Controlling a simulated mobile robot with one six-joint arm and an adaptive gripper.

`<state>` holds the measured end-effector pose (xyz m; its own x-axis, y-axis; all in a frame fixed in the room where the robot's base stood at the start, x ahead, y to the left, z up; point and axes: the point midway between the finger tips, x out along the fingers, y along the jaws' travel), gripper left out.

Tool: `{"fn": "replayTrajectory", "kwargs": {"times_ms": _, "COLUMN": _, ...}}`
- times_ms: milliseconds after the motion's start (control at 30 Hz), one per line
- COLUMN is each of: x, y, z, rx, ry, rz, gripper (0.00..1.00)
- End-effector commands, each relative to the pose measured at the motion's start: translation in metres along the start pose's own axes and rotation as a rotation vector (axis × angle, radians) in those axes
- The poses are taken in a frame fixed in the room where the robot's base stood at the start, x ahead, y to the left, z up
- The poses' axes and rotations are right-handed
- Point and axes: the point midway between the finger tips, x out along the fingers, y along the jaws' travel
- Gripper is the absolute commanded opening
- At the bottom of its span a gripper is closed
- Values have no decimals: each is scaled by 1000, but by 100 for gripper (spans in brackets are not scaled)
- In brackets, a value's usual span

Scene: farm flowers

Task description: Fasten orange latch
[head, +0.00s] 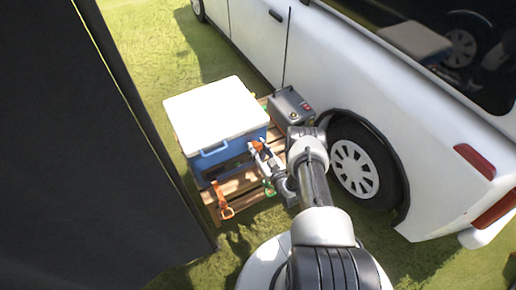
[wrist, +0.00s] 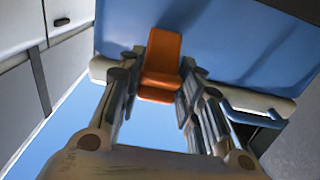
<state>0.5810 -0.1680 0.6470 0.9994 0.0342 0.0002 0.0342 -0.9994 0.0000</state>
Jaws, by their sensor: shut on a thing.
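A blue cooler (head: 215,163) with a white lid (head: 215,115) stands on a wooden pallet. The orange latch (wrist: 162,58) is on the cooler's blue wall and reaches across the lid's rim in the wrist view. My gripper (wrist: 155,82) has one finger on each side of the latch and is shut on it. In the head view my gripper (head: 262,153) is at the cooler's right side, and the latch is mostly hidden by it. I cannot tell whether the latch is hooked on the lid.
An orange strap with a hook (head: 222,200) hangs at the pallet's front. A white vehicle (head: 400,110) stands close on the right. A dark panel (head: 90,150) fills the left. Grass lies in front.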

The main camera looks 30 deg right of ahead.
Motion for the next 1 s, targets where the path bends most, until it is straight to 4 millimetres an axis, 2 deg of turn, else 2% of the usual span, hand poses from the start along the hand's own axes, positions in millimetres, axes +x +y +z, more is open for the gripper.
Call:
{"fn": "replayTrajectory", "kwargs": {"times_ms": 133, "x": 0, "y": 0, "z": 0, "rx": 0, "ry": -1, "rz": 0, "gripper": 0}}
{"fn": "replayTrajectory", "kwargs": {"times_ms": 533, "x": -1, "y": 0, "z": -5, "rx": 0, "ry": -35, "rz": 0, "gripper": 0}}
{"fn": "replayTrajectory", "kwargs": {"times_ms": 1000, "x": 7, "y": 0, "z": -24, "rx": -1, "ry": -323, "rz": 0, "gripper": 0}}
